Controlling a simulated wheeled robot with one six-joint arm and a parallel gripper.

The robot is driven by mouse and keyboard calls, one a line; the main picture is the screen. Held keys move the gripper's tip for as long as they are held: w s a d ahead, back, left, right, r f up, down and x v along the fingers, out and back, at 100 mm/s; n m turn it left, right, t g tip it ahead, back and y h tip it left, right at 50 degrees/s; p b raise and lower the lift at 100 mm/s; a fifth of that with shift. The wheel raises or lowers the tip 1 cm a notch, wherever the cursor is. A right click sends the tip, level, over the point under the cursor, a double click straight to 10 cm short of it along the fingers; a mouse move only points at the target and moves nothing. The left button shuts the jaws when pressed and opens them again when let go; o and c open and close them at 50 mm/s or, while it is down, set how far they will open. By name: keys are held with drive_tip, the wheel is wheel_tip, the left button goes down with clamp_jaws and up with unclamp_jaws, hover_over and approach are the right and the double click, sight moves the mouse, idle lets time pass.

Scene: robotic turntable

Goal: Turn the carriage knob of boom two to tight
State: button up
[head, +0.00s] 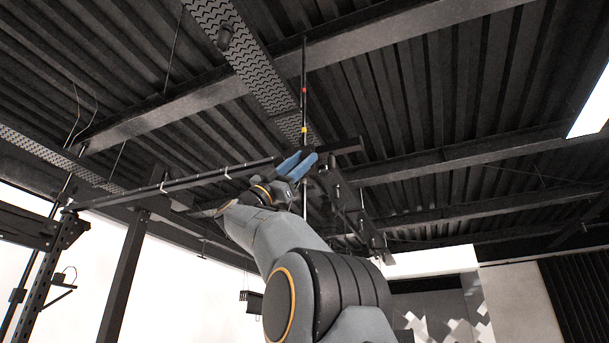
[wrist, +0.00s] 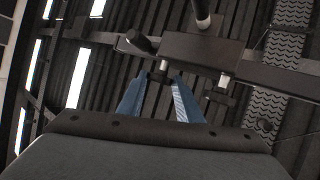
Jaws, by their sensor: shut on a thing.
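My gripper (head: 297,166) has two blue fingers and is raised up to the overhead boom assembly. In the wrist view my gripper (wrist: 160,78) has its fingertips at either side of a small dark knob (wrist: 160,75) with a pale stem, and is shut on it. The knob hangs under a dark carriage block (wrist: 200,52) on a dark bar. A second, similar knob (wrist: 221,84) hangs to the right, clear of the fingers. In the head view my gripper hides the held knob. No boom number or tight mark is readable.
A long dark boom (head: 180,182) with pale bands runs left from my gripper. A thin vertical pole (head: 304,75) with red and yellow bands rises beside the fingers. A dark bar (head: 355,210) slopes down to the right. A perforated ceiling tray (head: 245,50) passes above.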

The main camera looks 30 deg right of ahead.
drive_tip(key=shift+a+r+m+g+y+p, duration=0.1)
drive_tip(key=shift+m+g+y+p, duration=0.7)
drive_tip(key=shift+m+p, duration=0.3)
drive_tip(key=o, duration=1)
drive_tip(key=b+v, duration=0.4)
drive_tip(key=v, duration=0.3)
drive_tip(key=shift+w+a+f, duration=0.1)
drive_tip(key=shift+a+f, duration=0.2)
